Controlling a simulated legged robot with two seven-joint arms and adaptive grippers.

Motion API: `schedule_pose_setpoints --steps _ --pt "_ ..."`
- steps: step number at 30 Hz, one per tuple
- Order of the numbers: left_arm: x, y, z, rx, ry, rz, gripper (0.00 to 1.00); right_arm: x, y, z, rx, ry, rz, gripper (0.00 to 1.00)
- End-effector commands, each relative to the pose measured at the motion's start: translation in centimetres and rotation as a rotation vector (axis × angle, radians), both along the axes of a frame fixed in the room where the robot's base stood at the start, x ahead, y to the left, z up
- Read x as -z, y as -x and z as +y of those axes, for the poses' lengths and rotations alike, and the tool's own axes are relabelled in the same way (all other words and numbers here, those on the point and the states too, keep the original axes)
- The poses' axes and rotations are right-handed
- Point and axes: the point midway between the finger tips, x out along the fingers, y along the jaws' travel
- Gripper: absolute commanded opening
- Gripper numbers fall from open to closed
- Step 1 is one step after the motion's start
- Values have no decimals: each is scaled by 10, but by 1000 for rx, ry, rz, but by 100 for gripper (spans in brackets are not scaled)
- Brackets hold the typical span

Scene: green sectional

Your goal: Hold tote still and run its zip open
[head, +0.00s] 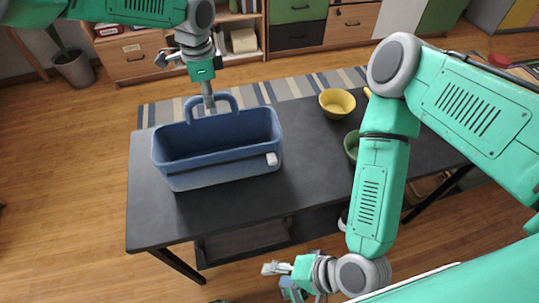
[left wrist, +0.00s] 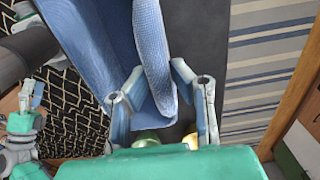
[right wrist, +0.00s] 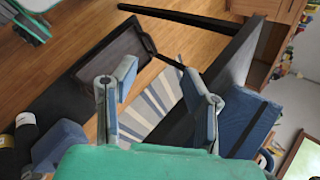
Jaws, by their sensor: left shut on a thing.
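The blue tote (head: 220,177) stands upright on the dark table (head: 160,215), its open top showing an empty inside. A small white block (head: 271,159), perhaps the zip pull, sits at its near right corner. My left gripper (head: 209,103) reaches down from behind at the far handle (head: 190,105). In the left wrist view, its fingers (left wrist: 158,88) close around a blue band of the tote (left wrist: 150,40). My right gripper (head: 275,268) is below and in front of the table's near edge, away from the tote. In the right wrist view, its fingers (right wrist: 160,95) are spread with nothing between them.
A yellow bowl (head: 337,102) and a green bowl (head: 352,147), partly hidden by my right arm, stand right of the tote. The table's near left part is bare. A striped rug (head: 160,113) and wooden drawers (head: 132,57) lie behind the table.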

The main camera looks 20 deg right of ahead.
Motion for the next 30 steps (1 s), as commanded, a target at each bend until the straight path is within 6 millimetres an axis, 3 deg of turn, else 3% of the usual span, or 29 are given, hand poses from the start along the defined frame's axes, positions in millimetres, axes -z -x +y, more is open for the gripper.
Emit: schedule_pose_setpoints --steps 1,3,6,8,13,19,24,30 --pt "0 0 0 0 0 -1 0 -6 -3 21 122 -117 26 40" --pt "0 0 0 0 0 -1 0 -19 -16 45 302 -286 58 40" --pt "0 0 0 0 0 0 0 -39 -40 62 566 -532 105 40" --pt "0 0 0 0 0 0 0 -50 -56 62 725 -681 130 40" --pt "0 0 0 0 0 0 0 -72 -97 30 1126 -1091 159 40" --pt "0 0 0 0 0 0 0 -80 -117 -26 1398 -1456 121 40" --pt "0 -1 0 0 0 0 0 -82 -121 -50 1473 -1596 91 40" --pt "0 -1 1 0 1 1 0 -83 -142 -53 1481 -1618 84 40"
